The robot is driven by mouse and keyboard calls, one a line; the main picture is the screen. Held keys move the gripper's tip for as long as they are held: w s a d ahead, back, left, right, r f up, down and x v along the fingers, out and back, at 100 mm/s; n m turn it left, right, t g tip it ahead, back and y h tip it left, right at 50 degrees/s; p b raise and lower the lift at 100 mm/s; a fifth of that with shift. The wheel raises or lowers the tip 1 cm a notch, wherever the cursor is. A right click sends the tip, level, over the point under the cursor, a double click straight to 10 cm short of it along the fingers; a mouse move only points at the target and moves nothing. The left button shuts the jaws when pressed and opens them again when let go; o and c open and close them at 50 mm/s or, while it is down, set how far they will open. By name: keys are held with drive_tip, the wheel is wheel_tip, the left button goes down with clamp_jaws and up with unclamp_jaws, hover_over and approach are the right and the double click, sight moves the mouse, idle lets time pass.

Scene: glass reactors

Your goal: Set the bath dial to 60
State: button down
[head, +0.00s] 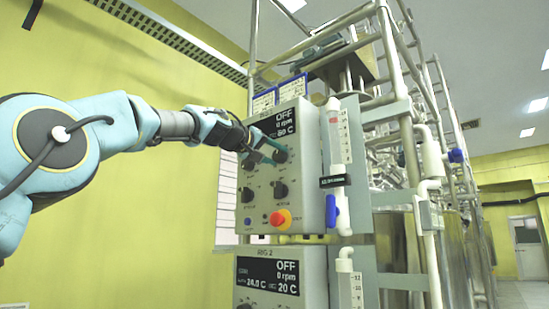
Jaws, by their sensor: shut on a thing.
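The upper control box (312,190) is grey, with a black display (285,123) reading OFF, 0 rpm and what looks like 60 C; the display's left part is hidden behind my gripper. My gripper (277,151) is at the upper right dial (281,156) of this box, shut on it. The dial is dark and partly covered by the fingers, so its pointer cannot be made out. Two more dark dials, a left one (247,195) and a right one (280,190), sit below it.
A red and yellow stop button (281,220) and a blue button (248,222) are low on the box. A second box (314,262) below shows RIG 2, OFF, 0 rpm, 20 C. A flow tube (338,145) with a blue valve (331,211) stands right of the box.

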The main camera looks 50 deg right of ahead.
drive_tip(key=shift+f+m, duration=0.1)
drive_tip(key=shift+m, duration=0.2)
idle(0.4)
drive_tip(key=shift+c, duration=1.5)
unclamp_jaws()
drive_tip(key=a+b, duration=0.6)
drive_tip(key=a, duration=0.4)
drive_tip(key=shift+s+a, duration=0.3)
drive_tip(key=shift+a, duration=0.1)
